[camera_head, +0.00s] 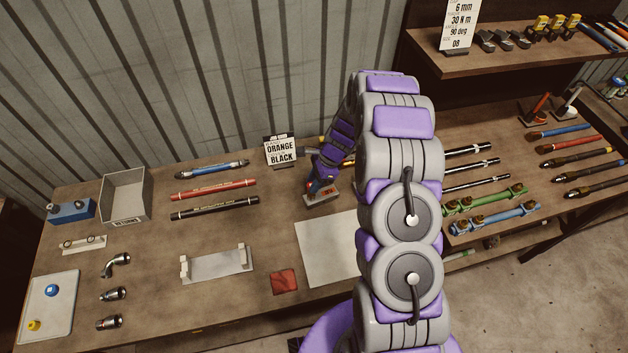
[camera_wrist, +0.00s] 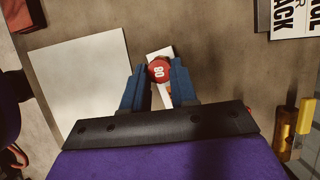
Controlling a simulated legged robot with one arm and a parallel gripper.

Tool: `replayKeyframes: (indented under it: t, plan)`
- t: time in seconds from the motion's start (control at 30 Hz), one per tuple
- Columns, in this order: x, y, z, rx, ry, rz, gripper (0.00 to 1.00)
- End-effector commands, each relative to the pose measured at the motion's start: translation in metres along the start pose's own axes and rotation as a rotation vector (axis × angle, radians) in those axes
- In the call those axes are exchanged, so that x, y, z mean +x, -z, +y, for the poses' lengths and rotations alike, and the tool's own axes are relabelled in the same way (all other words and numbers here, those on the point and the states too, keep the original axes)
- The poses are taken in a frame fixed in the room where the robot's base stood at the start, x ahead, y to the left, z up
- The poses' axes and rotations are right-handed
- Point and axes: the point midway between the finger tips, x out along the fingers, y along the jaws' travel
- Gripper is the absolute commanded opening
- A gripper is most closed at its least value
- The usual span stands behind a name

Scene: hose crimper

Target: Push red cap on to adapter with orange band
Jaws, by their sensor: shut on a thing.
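The red cap (camera_wrist: 159,70), with white digits on its top, sits between the blue fingers of my gripper (camera_wrist: 158,78) in the wrist view. My gripper is shut on it. A pale holder (camera_wrist: 158,53) lies under the cap, and a small orange patch shows just below the cap. The adapter is mostly hidden by the cap and fingers, so I cannot tell how far the cap is on it. In the head view my gripper (camera_head: 319,187) is low over the small grey holder (camera_head: 325,197), beside the white sheet.
A white sheet (camera_head: 325,245) lies in front of the holder. A card reading "ORANGE" and "BLACK" (camera_head: 281,152) stands behind. Red (camera_head: 213,190) and black (camera_head: 214,208) hoses lie to the left, near a grey bin (camera_head: 125,195). A red cloth (camera_head: 284,282) lies near the front edge.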

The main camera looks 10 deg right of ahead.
Motion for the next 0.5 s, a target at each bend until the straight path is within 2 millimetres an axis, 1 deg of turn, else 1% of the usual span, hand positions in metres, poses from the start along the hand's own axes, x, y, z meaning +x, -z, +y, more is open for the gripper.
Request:
replayKeyframes:
  t: [0.23,0.27,0.5]
  plan:
    - [0.0064,0.0029,0.0000,0.000,-0.002,0.001,0.00]
    - [0.0065,0.0030,0.0000,0.000,-0.001,0.001,0.28]
    - [0.0059,0.0026,0.0005,0.000,-0.001,0.001,0.51]
